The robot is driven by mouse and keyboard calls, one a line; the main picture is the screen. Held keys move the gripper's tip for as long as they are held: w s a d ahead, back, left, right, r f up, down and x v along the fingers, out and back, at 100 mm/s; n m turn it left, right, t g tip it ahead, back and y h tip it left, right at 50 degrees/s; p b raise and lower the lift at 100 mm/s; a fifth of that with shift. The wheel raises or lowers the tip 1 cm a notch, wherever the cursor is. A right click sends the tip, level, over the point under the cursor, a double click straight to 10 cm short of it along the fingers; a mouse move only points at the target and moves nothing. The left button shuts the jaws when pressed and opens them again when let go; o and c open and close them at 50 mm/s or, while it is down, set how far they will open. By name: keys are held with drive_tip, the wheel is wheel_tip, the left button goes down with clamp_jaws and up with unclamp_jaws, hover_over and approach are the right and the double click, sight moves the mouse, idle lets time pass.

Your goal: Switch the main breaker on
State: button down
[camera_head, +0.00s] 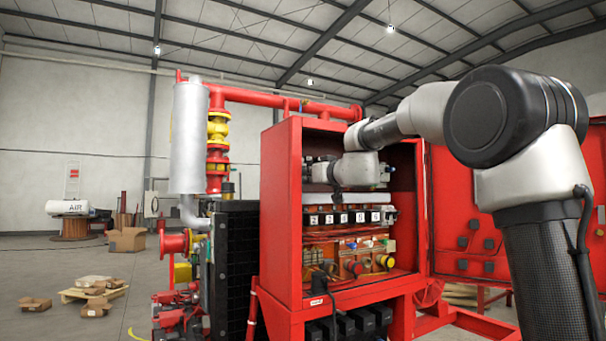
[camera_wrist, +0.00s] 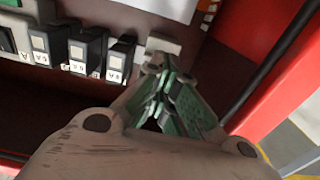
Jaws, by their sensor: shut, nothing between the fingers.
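My gripper (camera_wrist: 162,68) is shut and empty. In the wrist view its green fingertips are close to a small light-grey block (camera_wrist: 176,45); I cannot tell whether they touch it. A row of black switch modules with pale labels (camera_wrist: 85,50) is left of the fingertips. In the head view my gripper (camera_head: 337,192) reaches into the open red cabinet (camera_head: 281,220), above a row of numbered modules (camera_head: 344,217). I cannot tell for certain which part is the main breaker, nor its lever position.
Red cabinet walls stand close to my gripper; one wall (camera_wrist: 272,40) shows at right in the wrist view, with a black cable beside it. The red door (camera_head: 465,230) is open at right. Coloured knobs (camera_head: 385,261) sit lower inside. Open floor lies left, with boxes (camera_head: 128,240).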

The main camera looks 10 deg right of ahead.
drive_tip(key=shift+w+a, duration=0.1)
drive_tip(key=shift+w, duration=0.05)
drive_tip(key=shift+r, duration=0.55)
drive_tip(key=v, duration=0.6)
drive_tip(key=shift+s+f, duration=0.2)
drive_tip(key=shift+s, duration=0.2)
idle(0.5)
